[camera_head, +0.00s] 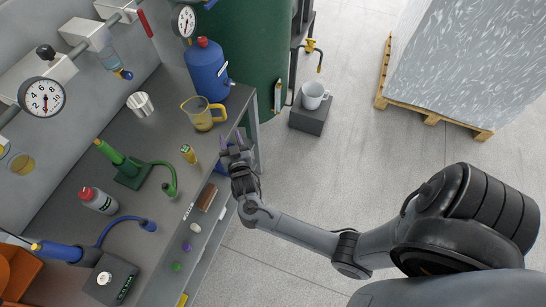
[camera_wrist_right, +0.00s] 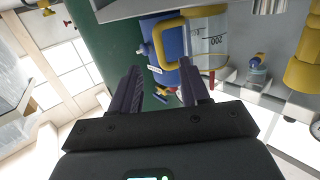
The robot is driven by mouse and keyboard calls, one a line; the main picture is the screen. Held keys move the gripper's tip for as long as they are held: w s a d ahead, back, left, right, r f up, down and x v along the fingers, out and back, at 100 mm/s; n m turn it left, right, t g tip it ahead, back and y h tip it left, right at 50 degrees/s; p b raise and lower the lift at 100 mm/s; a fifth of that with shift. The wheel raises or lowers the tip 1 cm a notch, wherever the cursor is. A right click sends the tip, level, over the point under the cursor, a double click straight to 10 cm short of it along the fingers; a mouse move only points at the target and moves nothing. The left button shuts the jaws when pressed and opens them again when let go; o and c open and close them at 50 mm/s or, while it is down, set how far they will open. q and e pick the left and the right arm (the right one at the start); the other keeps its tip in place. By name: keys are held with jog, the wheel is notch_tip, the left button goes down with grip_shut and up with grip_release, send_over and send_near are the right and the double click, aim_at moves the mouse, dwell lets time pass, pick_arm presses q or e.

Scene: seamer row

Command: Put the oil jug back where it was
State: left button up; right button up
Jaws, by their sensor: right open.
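The oil jug (camera_head: 202,114), a clear measuring jug with a yellow rim and handle, stands upright on the grey bench near its right edge. It also shows in the right wrist view (camera_wrist_right: 211,45), with its yellow handle beyond my fingertips. My right gripper (camera_head: 231,141) is open and empty at the bench edge, a little below and right of the jug in the head view. The open fingers (camera_wrist_right: 160,80) show apart from the jug in the wrist view. My left gripper is not in view.
A blue canister (camera_head: 206,70) stands just behind the jug. A small yellow container (camera_head: 188,153), a metal cup (camera_head: 140,104) and a green tool (camera_head: 125,168) are on the bench. A white mug (camera_head: 314,95) sits on a dark block (camera_head: 309,121).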

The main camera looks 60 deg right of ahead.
jog(key=s+a+f+n+g+y, duration=0.1)
jog(key=s+a+n+g+y, duration=0.1)
jog(key=s+a+n+y, duration=0.25)
jog(key=s+a+f+n+g+y, duration=0.1)
jog(key=s+a+f+g+y, duration=0.15)
jog(key=s+a+y, duration=0.4)
jog(key=s+r+n+g, duration=0.2)
jog(key=s, duration=0.6)
jog(key=s+r+n+g, duration=0.2)
jog(key=s+g, duration=0.1)
jog(key=s, duration=0.5)
jog(key=shift+s+r+h, duration=0.3)
jog(key=shift+s+r, duration=0.05)
jog(key=shift+r, duration=0.05)
notch_tip(320, 180, up, 31)
jog(key=p, duration=3)
jog(key=shift+f+p, duration=0.15)
jog(key=shift+p, duration=0.2)
jog(key=shift+f, duration=0.1)
